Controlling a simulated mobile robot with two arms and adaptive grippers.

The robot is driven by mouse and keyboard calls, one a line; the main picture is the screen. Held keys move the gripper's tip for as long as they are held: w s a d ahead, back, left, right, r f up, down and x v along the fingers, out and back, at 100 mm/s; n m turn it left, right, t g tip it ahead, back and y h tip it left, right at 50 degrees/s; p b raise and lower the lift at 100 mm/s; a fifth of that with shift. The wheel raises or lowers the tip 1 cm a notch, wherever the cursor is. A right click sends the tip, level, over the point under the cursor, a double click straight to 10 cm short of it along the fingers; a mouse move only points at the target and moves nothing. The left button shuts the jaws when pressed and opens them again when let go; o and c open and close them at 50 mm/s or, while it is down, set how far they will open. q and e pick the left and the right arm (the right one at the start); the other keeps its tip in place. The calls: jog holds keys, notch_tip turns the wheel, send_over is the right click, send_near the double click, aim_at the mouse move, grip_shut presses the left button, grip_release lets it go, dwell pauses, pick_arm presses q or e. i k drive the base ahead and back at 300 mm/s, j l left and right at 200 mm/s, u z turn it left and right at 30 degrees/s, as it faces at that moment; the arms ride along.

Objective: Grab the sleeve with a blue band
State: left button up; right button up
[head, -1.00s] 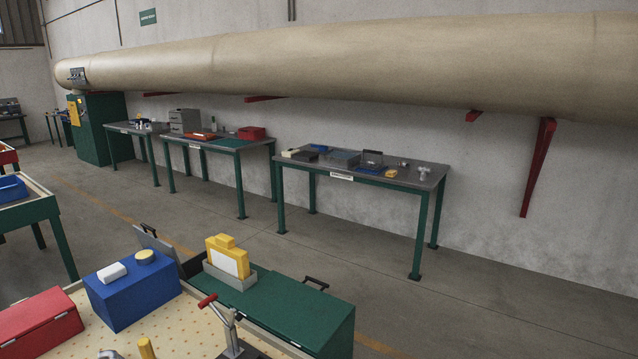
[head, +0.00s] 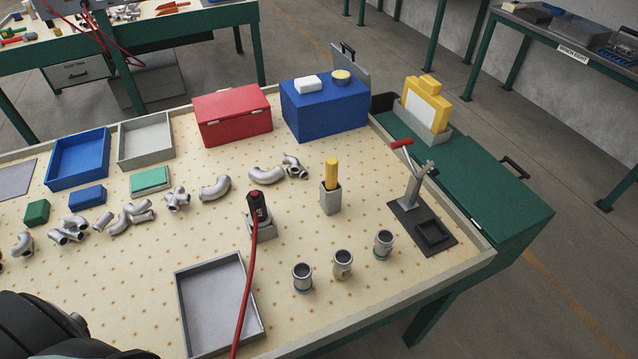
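Three short grey metal sleeves stand upright in a slanted row near the right front of the dotted bench top. The left sleeve (head: 302,277) shows a bluish band low near its base. The middle sleeve (head: 342,264) shows a yellowish-tan mark. The right sleeve (head: 383,244) has a greenish band at its base. The bands are small, so their colours are hard to tell for sure. A dark part of my own arm shows at the bottom left, but neither gripper's fingers are in view. No gripper is at the sleeves.
An empty grey tray (head: 218,306) lies left of the sleeves, with a red cable (head: 247,285) across it. A clamp stand (head: 415,205) stands behind right. A yellow-handled tool (head: 331,173) stands in a holder. Silver pipe elbows (head: 215,188) lie left.

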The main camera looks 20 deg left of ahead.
aim_at(302, 272)
jog(key=u, duration=0.75)
